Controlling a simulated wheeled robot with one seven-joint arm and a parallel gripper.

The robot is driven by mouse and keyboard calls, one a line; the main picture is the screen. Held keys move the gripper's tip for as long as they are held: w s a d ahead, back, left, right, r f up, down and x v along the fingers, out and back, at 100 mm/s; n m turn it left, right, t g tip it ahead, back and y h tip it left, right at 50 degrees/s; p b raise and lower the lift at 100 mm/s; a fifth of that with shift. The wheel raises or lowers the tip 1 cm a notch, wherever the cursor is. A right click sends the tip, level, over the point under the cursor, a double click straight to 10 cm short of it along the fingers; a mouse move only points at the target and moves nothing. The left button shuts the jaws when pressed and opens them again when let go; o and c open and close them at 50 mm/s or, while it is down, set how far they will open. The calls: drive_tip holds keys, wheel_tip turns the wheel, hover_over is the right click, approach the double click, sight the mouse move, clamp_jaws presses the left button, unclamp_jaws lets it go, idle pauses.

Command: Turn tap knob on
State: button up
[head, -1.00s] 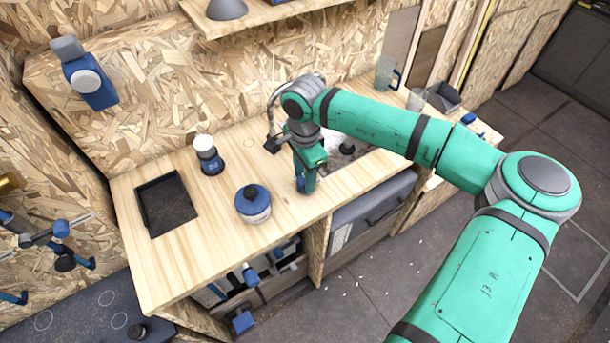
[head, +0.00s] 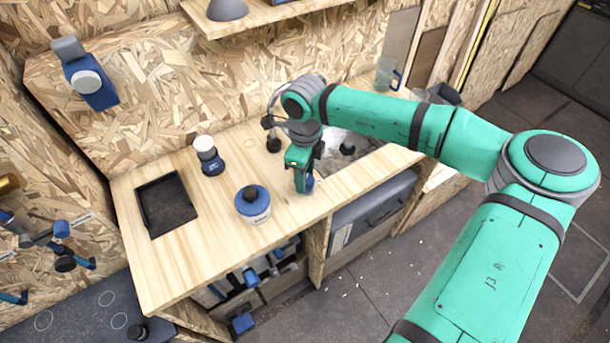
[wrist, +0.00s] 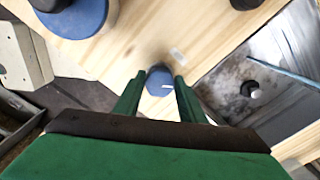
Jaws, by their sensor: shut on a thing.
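The sink (head: 333,145) lies just behind and right of my gripper there, partly hidden by my arm.
A blue-lidded jar (head: 253,205), a blue-and-white bottle (head: 208,155) and a black tray (head: 166,203) stand left of my gripper on the counter (head: 220,235). Dark fittings (head: 273,144) stand by the sink. A clear pitcher (head: 386,73) stands at the back right.

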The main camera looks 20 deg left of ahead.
drive_tip(key=m, duration=0.7)
idle(0.6)
drive_tip(key=o, duration=1)
drive_tip(key=shift+o, duration=0.2)
wheel_tip(320, 180, up, 11)
drive_tip(key=shift+f, duration=0.1)
